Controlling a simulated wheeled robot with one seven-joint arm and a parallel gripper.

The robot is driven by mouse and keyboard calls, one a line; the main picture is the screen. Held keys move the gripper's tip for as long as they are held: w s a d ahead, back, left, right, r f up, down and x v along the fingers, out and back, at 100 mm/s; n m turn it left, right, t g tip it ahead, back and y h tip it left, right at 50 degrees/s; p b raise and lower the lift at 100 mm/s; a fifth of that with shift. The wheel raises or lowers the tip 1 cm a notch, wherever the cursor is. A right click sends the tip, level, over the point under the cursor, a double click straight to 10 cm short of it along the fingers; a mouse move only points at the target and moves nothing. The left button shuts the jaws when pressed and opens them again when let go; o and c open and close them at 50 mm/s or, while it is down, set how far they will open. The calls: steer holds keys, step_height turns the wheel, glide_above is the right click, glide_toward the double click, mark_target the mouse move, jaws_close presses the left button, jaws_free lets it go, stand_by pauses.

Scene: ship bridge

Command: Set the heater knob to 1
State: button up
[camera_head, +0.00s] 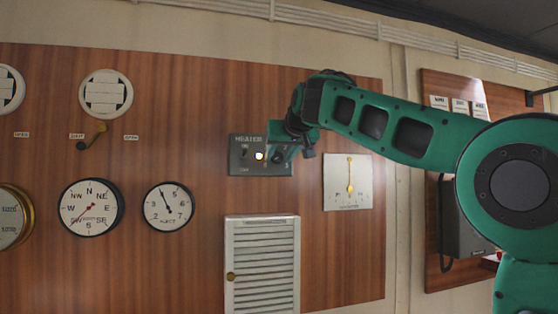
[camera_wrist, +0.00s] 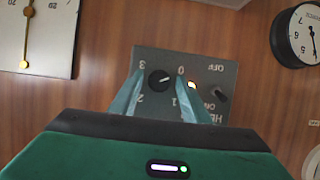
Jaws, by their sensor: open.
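The heater panel (camera_head: 240,160) is a grey plate on the wood wall, partly hidden by my gripper (camera_head: 283,154) in the head view. The wrist view shows the panel (camera_wrist: 215,75) upside down. Its black knob (camera_wrist: 159,80) has a white mark that appears to point toward 0. The numerals 0, 1, 2 and 3 stand around the knob. My gripper (camera_wrist: 159,74) is open, with one finger on each side of the knob. I cannot tell whether the fingers touch it. A lit lamp (camera_wrist: 191,85) and a small switch (camera_wrist: 221,94) sit beside the knob.
A white gauge (camera_head: 348,182) is right of the panel, and a louvred vent (camera_head: 262,265) is below. Round dials, including a black-rimmed one (camera_head: 167,207), are to the left. A dark wall unit (camera_head: 462,225) hangs at the right behind my arm.

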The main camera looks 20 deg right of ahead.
steer(key=c, duration=1)
steer(key=shift+c, duration=0.2)
steer(key=shift+d, duration=0.15)
steer(key=shift+d+m+y, duration=0.1)
steer(key=shift+m+y, duration=0.5)
steer(key=shift+m, duration=0.3)
steer(key=m+y, duration=0.2)
steer(key=m, duration=0.1)
steer(key=shift+d+t, duration=0.15)
steer(key=shift+t, duration=0.15)
steer(key=m+y, duration=0.1)
steer(key=m+t+y, duration=0.1)
steer(key=m, duration=0.1)
steer(key=shift+f, duration=0.25)
steer(key=shift+d+f+m+t+y, duration=0.1)
steer(key=shift+m+t+y, duration=0.45)
steer(key=shift+m, duration=1.35)
steer(key=shift+w, duration=0.1)
